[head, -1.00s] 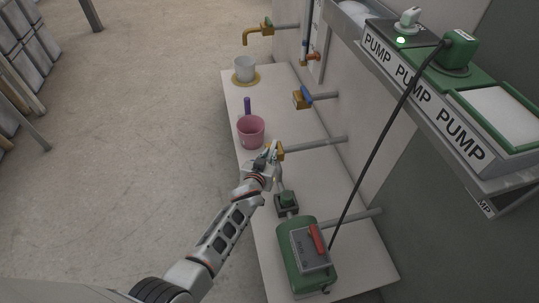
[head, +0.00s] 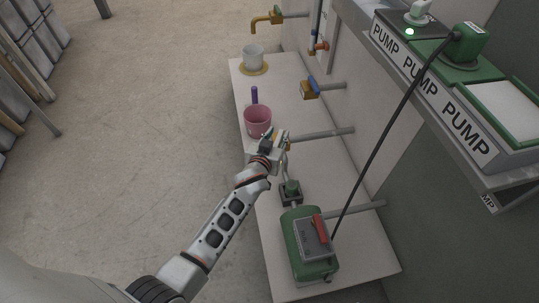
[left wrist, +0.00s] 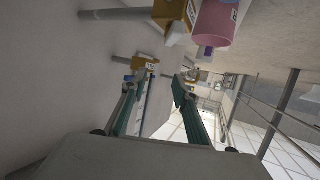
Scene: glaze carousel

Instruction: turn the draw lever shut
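No lever can be read as the draw lever. A brass valve (head: 307,90) with a blue lever (head: 313,82) is on the middle wall pipe. The nearer pipe (head: 325,134) ends behind my left gripper (head: 275,139), which hides most of its brass fitting. In the left wrist view, my left gripper's two teal fingers (left wrist: 158,92) are apart with nothing held between them. A brass fitting (left wrist: 146,63) shows beyond them, and another (left wrist: 170,12) is near the top. A red lever (head: 320,229) is on the green pump box (head: 300,258). My right gripper is not in view.
A pink cup (head: 257,122) and a purple upright piece (head: 254,95) stand on the white bench (head: 350,265) just beyond my gripper. A white cup (head: 253,57) stands on a yellow disc below a brass tap (head: 265,20). A black cable (head: 385,130) hangs at the right.

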